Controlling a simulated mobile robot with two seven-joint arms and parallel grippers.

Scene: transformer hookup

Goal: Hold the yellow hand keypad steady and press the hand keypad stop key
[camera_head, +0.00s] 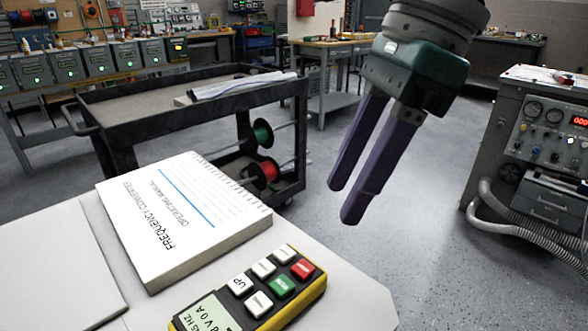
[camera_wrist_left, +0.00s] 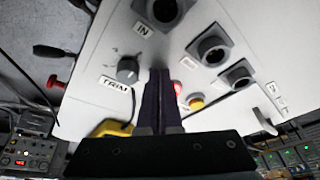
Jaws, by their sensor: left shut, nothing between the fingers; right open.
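The yellow hand keypad (camera_head: 255,292) lies on a white surface at the bottom of the head view, its lower end cut off by the frame. It has a small display, several white keys, a green key (camera_head: 281,286) and a red key (camera_head: 303,268); the red key's lettering is too small to read. My right gripper (camera_head: 348,203) hangs above and beyond the keypad, pointing down, its two purple fingers apart and empty. My left gripper (camera_wrist_left: 160,74) shows only in the left wrist view, with its fingers together and nothing between them, in front of a white panel.
A thick frequency converter manual (camera_head: 185,215) lies left of the keypad. A dark cart (camera_head: 190,95) stands behind it. The panel in the left wrist view has a TRIM knob (camera_wrist_left: 128,70), sockets and a yellow button (camera_wrist_left: 196,104). A yellow object (camera_wrist_left: 112,128) there is unclear.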

